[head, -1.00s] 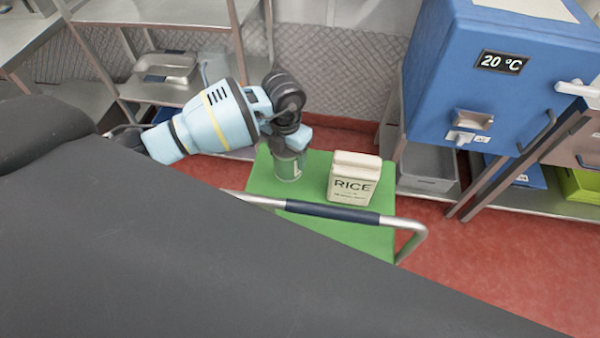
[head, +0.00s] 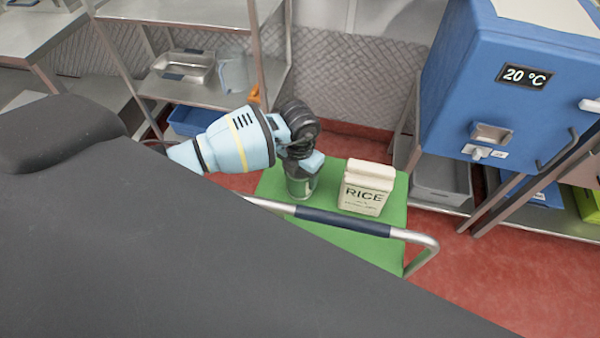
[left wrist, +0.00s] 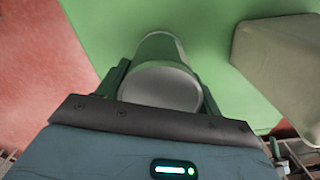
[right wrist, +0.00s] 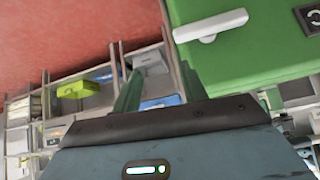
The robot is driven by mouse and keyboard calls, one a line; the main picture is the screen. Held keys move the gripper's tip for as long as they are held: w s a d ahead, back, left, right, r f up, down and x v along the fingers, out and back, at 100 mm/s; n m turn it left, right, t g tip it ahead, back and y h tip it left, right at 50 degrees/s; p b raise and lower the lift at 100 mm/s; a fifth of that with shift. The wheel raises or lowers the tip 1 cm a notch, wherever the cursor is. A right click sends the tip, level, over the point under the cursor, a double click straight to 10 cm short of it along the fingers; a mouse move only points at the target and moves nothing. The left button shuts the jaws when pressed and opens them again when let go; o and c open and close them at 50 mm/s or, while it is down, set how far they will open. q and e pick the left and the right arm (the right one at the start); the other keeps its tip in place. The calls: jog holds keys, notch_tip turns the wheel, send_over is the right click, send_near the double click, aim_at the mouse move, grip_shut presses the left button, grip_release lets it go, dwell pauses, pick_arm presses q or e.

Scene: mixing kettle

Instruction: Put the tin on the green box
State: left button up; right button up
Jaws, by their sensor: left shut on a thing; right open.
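The tin (head: 300,188) is a small greenish can over the left part of the green cart top, left of the rice pack. My left gripper (head: 301,176) is shut on it from above. In the left wrist view the tin's pale round end (left wrist: 160,86) sits between the fingers. I cannot tell whether its base touches the cart top. A green box (right wrist: 245,45) with a white handle fills the upper right of the right wrist view. My right gripper (right wrist: 160,80) is open and empty in that view; the head view does not show it.
A cream rice pack (head: 366,187) stands on the green cart top (head: 385,255), close right of the tin. The cart's handle bar (head: 342,221) crosses in front. A blue 20 °C box (head: 510,90) stands at the right. Metal shelves (head: 200,80) stand behind.

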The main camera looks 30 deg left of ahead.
pick_arm(q)
jog(key=shift+f, duration=0.15)
jog(key=o, duration=1.3)
pick_arm(e)
jog(key=shift+a, duration=0.1)
pick_arm(q)
jog(key=shift+r, duration=0.4)
notch_tip(320, 180, up, 10)
jog(key=shift+r+p, duration=0.1)
jog(key=shift+p, duration=0.4)
jog(key=shift+r, duration=0.65)
pick_arm(e)
jog(key=shift+w+r, duration=0.55)
jog(key=shift+r, duration=0.2)
